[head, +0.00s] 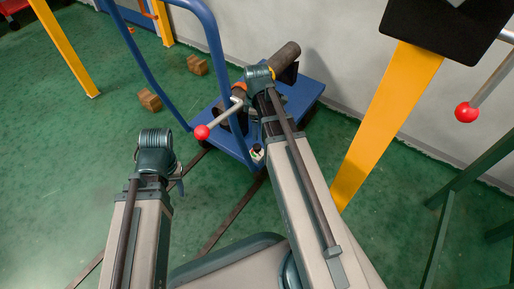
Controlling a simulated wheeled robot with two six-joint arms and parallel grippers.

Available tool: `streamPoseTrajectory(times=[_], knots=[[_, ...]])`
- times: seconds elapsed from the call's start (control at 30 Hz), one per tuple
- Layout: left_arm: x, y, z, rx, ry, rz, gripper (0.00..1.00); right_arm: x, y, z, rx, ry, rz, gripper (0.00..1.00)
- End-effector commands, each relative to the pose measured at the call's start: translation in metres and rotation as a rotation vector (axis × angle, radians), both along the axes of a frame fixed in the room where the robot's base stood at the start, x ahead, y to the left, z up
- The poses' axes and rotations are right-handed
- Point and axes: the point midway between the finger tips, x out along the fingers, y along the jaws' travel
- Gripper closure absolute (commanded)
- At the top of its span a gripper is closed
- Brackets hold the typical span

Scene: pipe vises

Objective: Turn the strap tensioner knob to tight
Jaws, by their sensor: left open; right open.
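A blue cart (300,92) carries a dark pipe (286,55) and a second dark cylindrical part (237,118). A grey lever with a red ball (202,132) sticks out to the left over the cart's near edge. A small orange part (240,87) sits at the lever's upper end. A small black-and-white round part (257,153) is at the cart's near edge. I cannot tell which part is the strap tensioner knob. My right gripper (259,76) is open over the cart, beside the orange part, its fingertips mostly hidden. My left gripper (157,150) is open and apart from the cart, over the floor.
The cart's blue handle frame (208,40) rises at the left of its deck. Wooden blocks (150,99) lie on the green floor. A yellow post (385,125) stands to the right, with another red-ball lever (467,112) beyond it. A pale wall is behind. Floor at left is largely clear.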

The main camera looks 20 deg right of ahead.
Motion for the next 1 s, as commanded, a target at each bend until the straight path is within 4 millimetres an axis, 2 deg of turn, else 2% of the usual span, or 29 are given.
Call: streamPoseTrajectory(times=[0.03,0.6,0.77,1.0], knots=[[0.000,0.000,-0.015,0.000,0.000,0.001,0.50,0.000,0.000,-0.015,0.000,0.000,0.000,0.28],[0.001,0.000,-0.092,-0.002,-0.005,0.002,0.50,0.000,0.000,-0.091,0.000,0.000,-0.001,0.28],[0.001,0.000,-0.102,-0.002,-0.005,0.002,0.50,0.000,0.000,-0.102,0.000,0.000,-0.001,0.28],[0.001,0.000,-0.101,-0.002,-0.005,0.002,0.50,0.000,0.000,-0.101,0.000,0.000,-0.001,0.28]])
